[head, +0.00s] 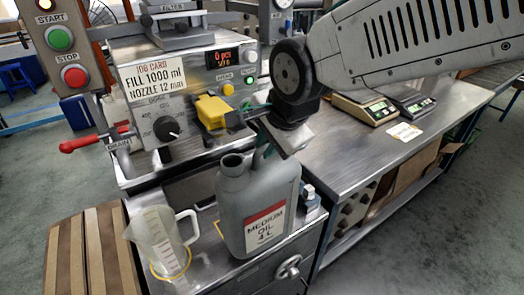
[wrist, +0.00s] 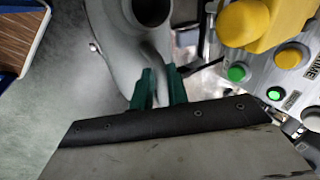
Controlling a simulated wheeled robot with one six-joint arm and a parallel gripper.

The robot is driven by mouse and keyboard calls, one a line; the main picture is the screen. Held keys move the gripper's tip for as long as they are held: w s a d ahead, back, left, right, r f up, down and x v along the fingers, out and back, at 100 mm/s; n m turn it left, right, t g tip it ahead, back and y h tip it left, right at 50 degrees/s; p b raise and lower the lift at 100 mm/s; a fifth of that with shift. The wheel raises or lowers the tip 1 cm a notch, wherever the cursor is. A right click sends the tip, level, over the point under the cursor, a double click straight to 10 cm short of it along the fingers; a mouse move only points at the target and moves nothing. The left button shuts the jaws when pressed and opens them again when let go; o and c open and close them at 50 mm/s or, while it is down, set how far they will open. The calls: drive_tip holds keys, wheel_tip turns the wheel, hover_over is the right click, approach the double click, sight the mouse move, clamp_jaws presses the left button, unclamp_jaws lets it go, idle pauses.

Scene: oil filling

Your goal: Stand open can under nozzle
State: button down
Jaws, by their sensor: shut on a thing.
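The grey oil can (head: 258,200), labelled MEDIUM OIL 4 L, is upright at the front of the filling bench, its round mouth open. In the wrist view the can (wrist: 112,45) shows from above, with its dark open mouth near the top edge. My gripper (wrist: 160,86) has its green fingers shut on the can's handle; in the head view my gripper (head: 264,140) is behind the can's neck. A yellow block (head: 213,110) on the filler's front is behind and left of the mouth. I cannot make out the nozzle tip, or whether the can's base touches the bench.
A clear measuring jug (head: 160,243) stands left of the can. A red drain handle (head: 80,144) sticks out at the left. The filler panel (head: 150,85) with its job card is behind. Scales (head: 365,106) stand on the right bench, whose front part is clear. A slatted wooden surface (head: 85,250) is front left.

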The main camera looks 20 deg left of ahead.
drive_tip(key=w+a, duration=0.2)
drive_tip(key=w, duration=0.1)
drive_tip(key=shift+w+f, duration=0.15)
drive_tip(key=shift+w, duration=0.05)
drive_tip(key=shift+w+a+f, duration=0.2)
drive_tip(key=shift+w, duration=0.05)
drive_tip(key=shift+f, duration=1.6)
drive_tip(key=c, duration=1.4)
unclamp_jaws()
drive_tip(key=shift+f, duration=0.1)
drive_tip(key=shift+o, duration=0.2)
drive_tip(key=v, duration=1.2)
